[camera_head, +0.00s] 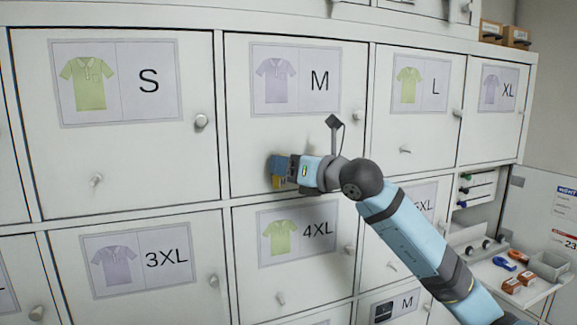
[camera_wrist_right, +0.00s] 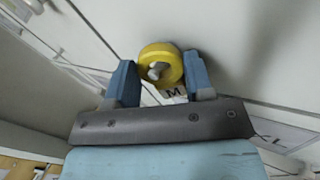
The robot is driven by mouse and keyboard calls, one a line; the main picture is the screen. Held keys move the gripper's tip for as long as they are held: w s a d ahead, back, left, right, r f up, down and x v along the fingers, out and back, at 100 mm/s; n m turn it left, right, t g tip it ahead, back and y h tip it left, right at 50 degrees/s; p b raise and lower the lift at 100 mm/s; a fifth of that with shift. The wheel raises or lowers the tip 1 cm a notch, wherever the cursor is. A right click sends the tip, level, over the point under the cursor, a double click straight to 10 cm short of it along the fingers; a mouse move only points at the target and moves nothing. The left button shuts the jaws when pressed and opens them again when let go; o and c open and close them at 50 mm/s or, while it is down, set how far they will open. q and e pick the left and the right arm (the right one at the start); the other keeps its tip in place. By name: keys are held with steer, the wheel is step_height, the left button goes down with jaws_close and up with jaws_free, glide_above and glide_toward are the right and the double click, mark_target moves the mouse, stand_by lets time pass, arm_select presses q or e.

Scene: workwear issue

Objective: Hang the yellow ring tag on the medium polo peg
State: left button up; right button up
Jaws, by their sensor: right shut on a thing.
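The yellow ring tag (camera_wrist_right: 174,64) is held between the two blue fingers of my right gripper (camera_wrist_right: 160,72) in the wrist view. The pale peg (camera_wrist_right: 155,73) on the medium door shows within the ring's opening; how far it passes through I cannot tell. In the head view my right gripper (camera_head: 277,166) is at the lower part of the M polo door (camera_head: 252,140), and only a little of the yellow tag (camera_head: 277,183) shows below the fingers. My left gripper is not in view.
Other lockers surround it: S (camera_head: 150,150) to the left, L (camera_head: 420,130) to the right, 4XL (camera_head: 330,265) below. Their pegs and round knobs stick out. A shelf with red and blue tags (camera_head: 515,257) and a grey bin (camera_head: 549,265) is at lower right.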

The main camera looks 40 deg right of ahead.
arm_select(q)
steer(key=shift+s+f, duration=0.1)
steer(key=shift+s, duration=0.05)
arm_select(e)
steer(key=shift+f, duration=0.15)
steer(key=o, duration=0.7)
steer(key=shift+w, duration=0.1)
steer(key=o, duration=0.3)
steer(key=shift+a, duration=0.1)
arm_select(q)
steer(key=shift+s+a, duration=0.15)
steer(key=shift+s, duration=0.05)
arm_select(e)
steer(key=shift+o, duration=0.2)
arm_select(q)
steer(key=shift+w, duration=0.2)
arm_select(e)
steer(key=shift+r, duration=0.2)
